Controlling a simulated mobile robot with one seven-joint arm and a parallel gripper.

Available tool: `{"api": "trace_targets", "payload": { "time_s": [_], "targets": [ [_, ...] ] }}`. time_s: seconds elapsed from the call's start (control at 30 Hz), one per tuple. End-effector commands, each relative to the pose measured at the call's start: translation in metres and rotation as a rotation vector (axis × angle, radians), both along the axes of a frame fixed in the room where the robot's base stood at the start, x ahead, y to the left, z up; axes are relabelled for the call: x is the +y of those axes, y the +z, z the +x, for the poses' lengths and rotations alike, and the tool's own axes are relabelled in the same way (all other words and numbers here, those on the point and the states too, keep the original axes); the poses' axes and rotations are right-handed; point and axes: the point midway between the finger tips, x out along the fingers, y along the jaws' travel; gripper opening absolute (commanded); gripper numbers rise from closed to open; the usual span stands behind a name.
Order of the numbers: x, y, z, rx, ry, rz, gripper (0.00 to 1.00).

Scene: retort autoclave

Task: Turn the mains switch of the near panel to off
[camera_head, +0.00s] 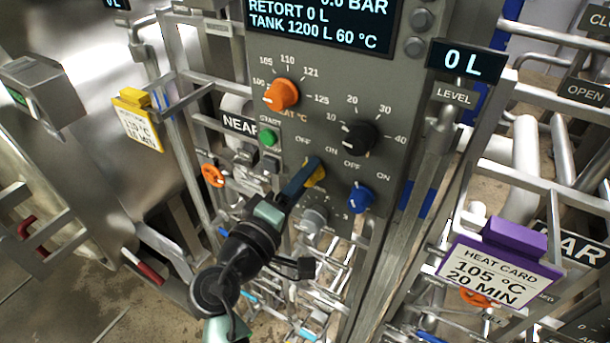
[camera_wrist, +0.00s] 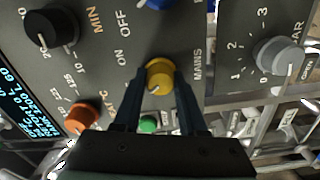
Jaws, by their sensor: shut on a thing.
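The near panel (camera_head: 330,70) is a grey upright board with a NEAR label (camera_head: 240,124) on its left. Its mains switch is a yellow knob (camera_head: 316,177) below the OFF and ON labels; it also shows in the wrist view (camera_wrist: 158,77) beside the word MAINS. My gripper (camera_head: 309,170) reaches up from the lower left. In the wrist view the dark fingers of my gripper (camera_wrist: 158,82) are shut on the yellow knob, one on each side. A pale mark shows on the knob's lower side; I cannot tell which label it points to.
Close by are a blue knob (camera_head: 360,198), a green start button (camera_head: 267,137), a grey knob (camera_head: 314,217), an orange knob (camera_head: 281,95) and a black knob (camera_head: 359,138). A purple-topped heat card (camera_head: 498,272) hangs at the lower right. Pipes run below and beside the panel.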

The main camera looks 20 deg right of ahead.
Motion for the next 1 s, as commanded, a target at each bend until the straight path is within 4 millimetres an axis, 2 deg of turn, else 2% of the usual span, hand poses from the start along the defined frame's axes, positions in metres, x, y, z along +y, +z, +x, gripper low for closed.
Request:
{"api": "trace_targets", "payload": {
  "time_s": [0.23,0.27,0.4,0.43,0.77,0.87,1.0],
  "targets": [
    [0.0,-0.001,0.0,0.005,-0.001,-0.002,0.0],
    [0.0,-0.001,0.0,0.005,-0.001,-0.002,0.43],
    [0.0,-0.001,0.0,0.003,-0.001,-0.001,0.68],
    [0.0,-0.001,0.0,0.003,-0.001,-0.001,0.71],
    [0.003,-0.001,-0.002,0.001,0.001,-0.001,0.71],
    [0.011,-0.003,-0.007,-0.001,0.004,-0.002,0.71],
    [0.033,-0.005,-0.024,-0.002,0.006,-0.001,0.71]
  ]
}}
